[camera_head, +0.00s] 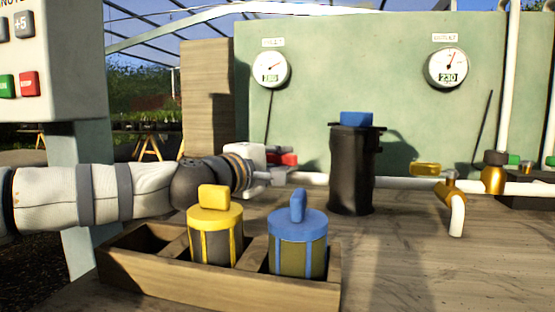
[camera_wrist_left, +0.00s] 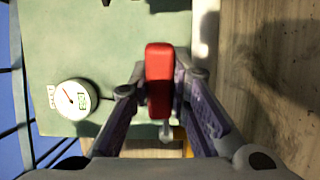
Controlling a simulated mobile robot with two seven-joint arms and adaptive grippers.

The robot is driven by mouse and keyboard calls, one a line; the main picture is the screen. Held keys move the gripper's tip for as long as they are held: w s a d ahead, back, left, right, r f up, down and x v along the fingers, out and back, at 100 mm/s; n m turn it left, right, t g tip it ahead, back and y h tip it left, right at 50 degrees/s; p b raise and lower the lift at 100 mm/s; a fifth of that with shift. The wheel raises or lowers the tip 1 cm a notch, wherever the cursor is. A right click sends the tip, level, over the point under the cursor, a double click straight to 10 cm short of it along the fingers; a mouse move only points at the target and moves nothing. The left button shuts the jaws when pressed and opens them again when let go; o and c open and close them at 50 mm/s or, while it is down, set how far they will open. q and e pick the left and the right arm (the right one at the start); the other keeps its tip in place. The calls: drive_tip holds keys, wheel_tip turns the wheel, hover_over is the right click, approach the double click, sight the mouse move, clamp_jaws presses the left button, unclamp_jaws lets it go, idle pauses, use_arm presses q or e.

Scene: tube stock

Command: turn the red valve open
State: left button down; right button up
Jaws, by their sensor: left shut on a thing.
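The red valve's handle (camera_head: 284,158) sits on the white pipe, left of the black filter housing. It shows large in the left wrist view (camera_wrist_left: 159,72) as a rounded red bar, lying lengthwise between the two fingers. My left gripper (camera_head: 272,174) reaches in from the left at the pipe and is shut on the handle. Its fingers (camera_wrist_left: 160,92) stand on either side of the red bar. The valve body is mostly hidden behind the gripper and handle. My right gripper is in neither view.
A wooden box (camera_head: 215,283) with a yellow-lidded canister (camera_head: 215,230) and a blue-lidded canister (camera_head: 297,240) stands in front of my left arm. The black housing (camera_head: 351,172) is close right. Gauges (camera_head: 270,69) (camera_head: 447,68) hang on the green panel.

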use_arm(q)
drive_tip(key=c, duration=1.5)
unclamp_jaws()
drive_tip(key=v, duration=0.8)
drive_tip(key=shift+c, duration=0.4)
